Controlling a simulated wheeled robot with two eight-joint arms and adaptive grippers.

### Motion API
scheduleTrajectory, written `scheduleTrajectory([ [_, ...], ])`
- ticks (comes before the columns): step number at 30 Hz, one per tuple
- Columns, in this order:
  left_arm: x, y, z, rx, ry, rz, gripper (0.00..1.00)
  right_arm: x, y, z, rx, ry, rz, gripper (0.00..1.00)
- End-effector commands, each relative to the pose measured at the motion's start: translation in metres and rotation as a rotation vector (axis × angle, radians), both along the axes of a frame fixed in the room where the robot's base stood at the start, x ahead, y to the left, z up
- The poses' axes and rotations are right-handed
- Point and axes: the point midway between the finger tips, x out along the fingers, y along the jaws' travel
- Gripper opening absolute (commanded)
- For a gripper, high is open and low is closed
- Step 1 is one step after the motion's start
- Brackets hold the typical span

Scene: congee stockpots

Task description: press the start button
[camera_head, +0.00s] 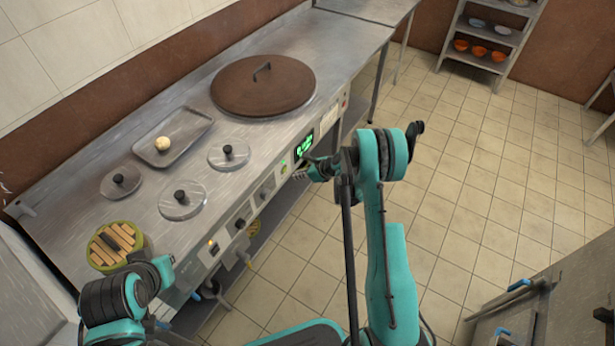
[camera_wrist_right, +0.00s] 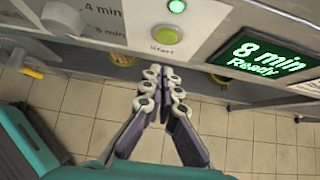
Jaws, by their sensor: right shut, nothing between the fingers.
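The start button (camera_wrist_right: 167,34) is a round yellow-green button with a pale ring on the stove's front panel, with a label reading "Start" below it. It also shows small in the head view (camera_head: 284,169). My right gripper (camera_wrist_right: 160,73) is shut and empty, its fingers pointing at the panel just below the button in the wrist picture. No contact with the button shows. In the head view the right gripper (camera_head: 308,168) is close in front of the panel. My left arm is folded at the lower left; I cannot make out its gripper.
A lit green display (camera_wrist_right: 265,55) reads "8 min Ready", right of the button. A green lamp (camera_wrist_right: 177,6) glows above it. A dial (camera_wrist_right: 64,18) juts out at left. The steel counter (camera_head: 235,185) carries lidded pots, a tray (camera_head: 190,140) and a bamboo steamer (camera_head: 100,262).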

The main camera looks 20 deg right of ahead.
Motion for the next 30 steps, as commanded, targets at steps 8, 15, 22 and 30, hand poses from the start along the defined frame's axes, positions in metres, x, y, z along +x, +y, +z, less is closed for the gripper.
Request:
scheduleTrajectory([
  [8,0.0,0.0,-0.013,0.0,0.0,0.0,0.0,0.026,0.02,0.001,0.0,0.0,0.0,0.0],
  [15,0.0,0.0,-0.013,0.0,0.0,0.0,0.0,0.028,0.022,0.003,0.001,0.0,-0.001,0.0],
  [22,0.0,0.0,-0.013,0.0,0.0,0.0,0.0,0.031,0.025,0.003,0.001,0.0,0.001,0.0],
  [30,0.0,0.0,-0.013,0.0,0.0,0.0,0.0,0.043,0.034,0.004,0.002,-0.002,0.001,0.0],
])
